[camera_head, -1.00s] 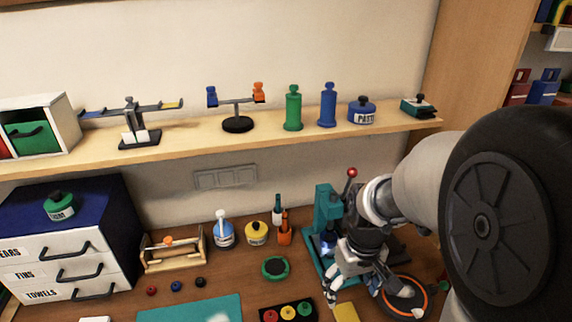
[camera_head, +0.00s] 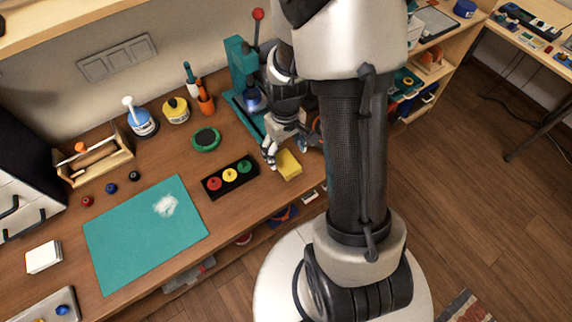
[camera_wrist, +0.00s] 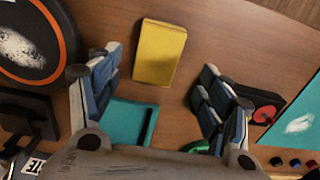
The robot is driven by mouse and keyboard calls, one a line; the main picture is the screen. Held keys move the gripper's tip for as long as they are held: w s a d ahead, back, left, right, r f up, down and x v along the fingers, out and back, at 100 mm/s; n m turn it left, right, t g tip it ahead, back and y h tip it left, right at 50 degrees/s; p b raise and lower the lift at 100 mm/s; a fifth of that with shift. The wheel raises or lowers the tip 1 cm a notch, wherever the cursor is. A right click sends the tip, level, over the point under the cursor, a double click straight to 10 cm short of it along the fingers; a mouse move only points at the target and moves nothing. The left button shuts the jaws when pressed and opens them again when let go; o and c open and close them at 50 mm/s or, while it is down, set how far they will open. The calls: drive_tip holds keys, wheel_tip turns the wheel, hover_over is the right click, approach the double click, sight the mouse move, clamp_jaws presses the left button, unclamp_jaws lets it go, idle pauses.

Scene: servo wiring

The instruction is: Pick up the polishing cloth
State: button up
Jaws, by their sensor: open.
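A folded yellow cloth (camera_head: 288,165), which looks like the polishing cloth, lies flat on the wooden bench near its front edge. In the wrist view the yellow cloth (camera_wrist: 159,53) lies beyond and between my fingertips, with bench showing on both sides. My gripper (camera_head: 284,147) is low over the bench, close behind the cloth. In the wrist view my gripper (camera_wrist: 158,70) is open with its fingers spread wide, and nothing is held. Part of the gripper is hidden by my arm in the head view.
A teal press (camera_head: 241,75) stands behind my gripper. A black tray with coloured knobs (camera_head: 231,179) is left of the cloth. An orange-rimmed disc (camera_wrist: 35,45) lies on its other side. A teal mat (camera_head: 140,240) with a white smudge covers the front left.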

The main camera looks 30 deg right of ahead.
sight(286, 162)
wheel_tip(286, 162, down, 5)
drive_tip(key=shift+d+f+b, duration=0.15)
drive_tip(key=shift+b, duration=1)
drive_tip(key=c, duration=1)
